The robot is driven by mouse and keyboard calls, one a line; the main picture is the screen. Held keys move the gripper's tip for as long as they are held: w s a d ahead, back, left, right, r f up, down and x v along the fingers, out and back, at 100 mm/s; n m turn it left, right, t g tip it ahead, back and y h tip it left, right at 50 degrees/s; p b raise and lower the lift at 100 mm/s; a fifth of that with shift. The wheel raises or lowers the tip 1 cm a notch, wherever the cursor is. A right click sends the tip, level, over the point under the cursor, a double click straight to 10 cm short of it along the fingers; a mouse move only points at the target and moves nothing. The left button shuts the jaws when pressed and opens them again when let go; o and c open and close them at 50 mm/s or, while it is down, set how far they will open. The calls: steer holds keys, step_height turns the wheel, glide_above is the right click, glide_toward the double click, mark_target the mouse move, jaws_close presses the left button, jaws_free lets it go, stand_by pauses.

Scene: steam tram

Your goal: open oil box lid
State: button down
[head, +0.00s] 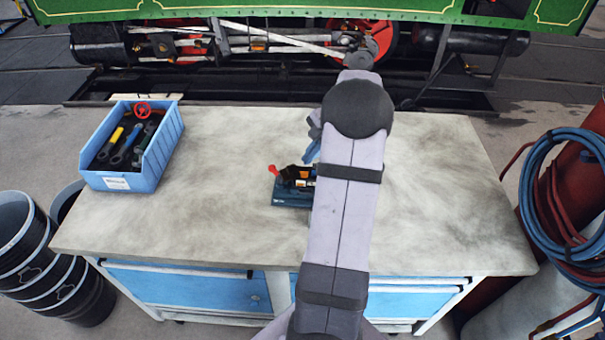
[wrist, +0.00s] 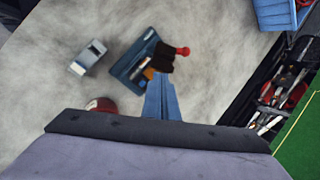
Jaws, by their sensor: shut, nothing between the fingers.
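A small fixture with a blue base (head: 291,194) stands on the bench, partly hidden behind my arm in the head view. It has a black part with a red knob (head: 273,170) at its left and an orange patch. In the wrist view the blue base (wrist: 122,70), black part (wrist: 159,62) and red knob (wrist: 183,51) show just beyond the fingers. This may be the oil box; I cannot tell the lid's state. My gripper (wrist: 162,82) has its blue fingers together and empty. In the head view my gripper (head: 312,152) is close to the fixture; contact cannot be told.
A blue bin (head: 160,160) of tools stands at the bench's left. In the wrist view a small pale box (wrist: 88,57) and a dark red round thing (wrist: 102,104) lie near the fixture. The bench top (head: 430,200) is clear at right. The green tram (head: 300,8) stands behind.

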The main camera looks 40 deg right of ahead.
steer(key=n, duration=0.1)
steer(key=n+b, duration=0.1)
steer(key=n, duration=0.1)
steer(key=d+n, duration=0.1)
steer(key=shift+s+n+y+b, duration=0.3)
steer(key=shift+b, duration=0.1)
steer(key=n+b, duration=0.1)
steer(key=n, duration=0.3)
steer(key=s+d+r+n+y+b, duration=0.1)
steer(key=n+b, duration=0.1)
steer(key=n, duration=0.2)
steer(key=s+r+n+t+b, duration=0.1)
steer(key=n, duration=0.3)
steer(key=shift+s+d+r+y, duration=0.15)
steer(key=shift+r+y, duration=0.05)
steer(key=shift+y, duration=0.2)
steer(key=shift+f, duration=0.1)
steer(key=p, duration=0.4)
glide_toward(294, 173)
steer(key=x, duration=0.5)
steer(key=shift+f, duration=0.1)
steer(key=shift+b, duration=0.3)
steer(key=shift+a, duration=0.2)
